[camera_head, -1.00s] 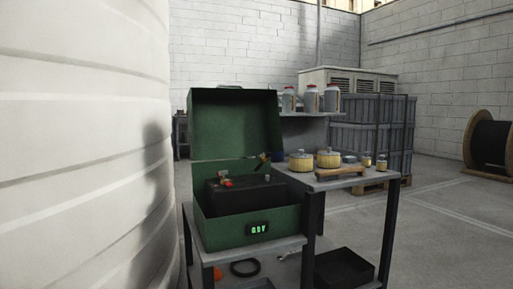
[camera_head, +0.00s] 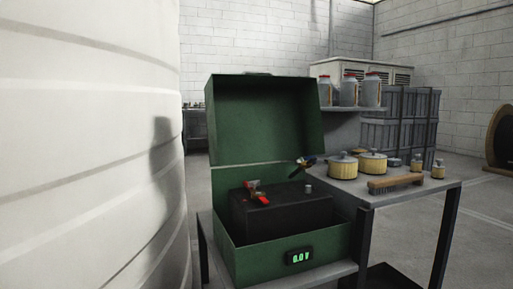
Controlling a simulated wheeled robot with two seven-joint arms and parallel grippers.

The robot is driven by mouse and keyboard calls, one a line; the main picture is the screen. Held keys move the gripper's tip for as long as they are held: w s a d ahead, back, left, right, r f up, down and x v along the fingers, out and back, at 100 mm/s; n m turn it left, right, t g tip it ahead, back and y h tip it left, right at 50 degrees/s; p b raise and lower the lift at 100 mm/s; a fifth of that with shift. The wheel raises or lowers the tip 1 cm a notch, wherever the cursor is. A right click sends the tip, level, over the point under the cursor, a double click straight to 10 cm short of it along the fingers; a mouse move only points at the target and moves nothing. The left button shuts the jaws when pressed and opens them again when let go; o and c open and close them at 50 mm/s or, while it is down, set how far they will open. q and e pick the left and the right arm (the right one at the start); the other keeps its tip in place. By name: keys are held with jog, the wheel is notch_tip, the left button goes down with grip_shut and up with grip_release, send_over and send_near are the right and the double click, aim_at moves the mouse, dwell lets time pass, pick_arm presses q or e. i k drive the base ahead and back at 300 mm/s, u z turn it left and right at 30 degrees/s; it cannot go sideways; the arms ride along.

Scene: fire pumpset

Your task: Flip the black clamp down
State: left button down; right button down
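A green metal box (camera_head: 264,122) stands on a grey table with its lid raised. Inside it is a black battery (camera_head: 275,208). A red clamp (camera_head: 257,192) sits on the battery's left side. A dark clamp (camera_head: 304,163), with a little yellow or brown on it, is at the box's back right edge, above and apart from the bare grey battery post (camera_head: 308,188). It is small, so its exact hold is hard to tell. A display (camera_head: 299,257) on the box front reads 0.0 V. Neither of my grippers is in view.
A large white ribbed tank (camera_head: 90,140) fills the left side. On the table to the right are yellow tins (camera_head: 372,163), a brush (camera_head: 396,183) and small jars (camera_head: 438,169). Bottles (camera_head: 349,90) stand on a shelf behind. Grey crates (camera_head: 400,120) are at the back right.

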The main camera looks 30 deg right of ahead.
aim_at(301, 168)
jog(key=z, duration=0.25)
jog(key=i, duration=0.8)
jog(key=z, duration=1.1)
jog(key=i, duration=0.2)
jog(key=z, duration=0.15)
